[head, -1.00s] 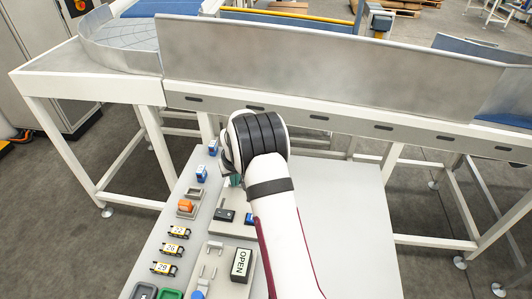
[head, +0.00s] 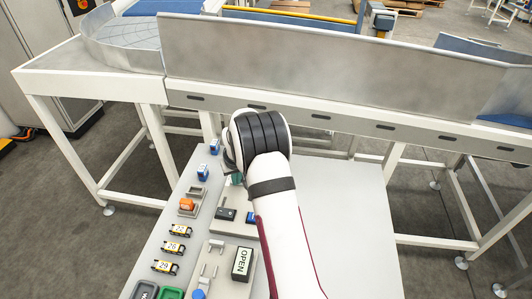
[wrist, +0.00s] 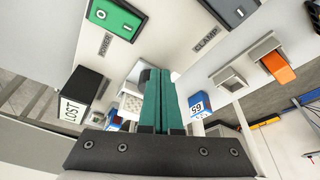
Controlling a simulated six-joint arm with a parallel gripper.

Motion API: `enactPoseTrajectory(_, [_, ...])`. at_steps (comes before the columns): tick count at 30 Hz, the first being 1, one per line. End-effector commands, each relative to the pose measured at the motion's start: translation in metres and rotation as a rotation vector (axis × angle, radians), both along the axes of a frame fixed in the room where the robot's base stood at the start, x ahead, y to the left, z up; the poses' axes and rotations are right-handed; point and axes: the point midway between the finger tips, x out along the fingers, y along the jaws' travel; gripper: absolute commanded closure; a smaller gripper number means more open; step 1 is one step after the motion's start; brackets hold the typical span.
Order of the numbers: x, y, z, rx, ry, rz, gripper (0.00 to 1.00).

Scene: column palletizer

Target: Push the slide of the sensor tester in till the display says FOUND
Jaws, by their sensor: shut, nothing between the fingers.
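In the wrist view, my gripper (wrist: 160,78) is shut and empty, its two green fingers pressed together. A dark block with a white display (wrist: 71,110) reading LOST stands left of the fingers. A pale block with a dotted face (wrist: 131,103) lies close behind the fingers, partly hidden by them; I cannot tell whether it is the slide or whether they touch it. The grey tester plate (head: 230,191) shows in the head view, partly covered by my arm. There, only a bit of my gripper's green fingers (head: 237,180) shows.
A green POWER switch (wrist: 115,18) and a dark CLAMP switch (wrist: 229,9) are near the fingers. An orange piece (wrist: 279,69) sits in a holder, and a block marked 65 (wrist: 200,104) is right of the fingers. An OPEN display (head: 241,262) stands nearer. The table's right side is clear.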

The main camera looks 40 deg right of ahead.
Motion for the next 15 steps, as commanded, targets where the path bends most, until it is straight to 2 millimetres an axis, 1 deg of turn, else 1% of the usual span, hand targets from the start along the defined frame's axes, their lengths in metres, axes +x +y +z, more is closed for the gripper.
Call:
enactPoseTrajectory(9, [-0.006,0.006,0.001,0.0,0.0,0.001,1.0])
enactPoseTrajectory(11, [-0.005,0.006,0.006,-0.001,-0.002,0.001,1.0])
enactPoseTrajectory(15, [-0.005,0.006,0.022,0.0,-0.002,-0.001,1.0])
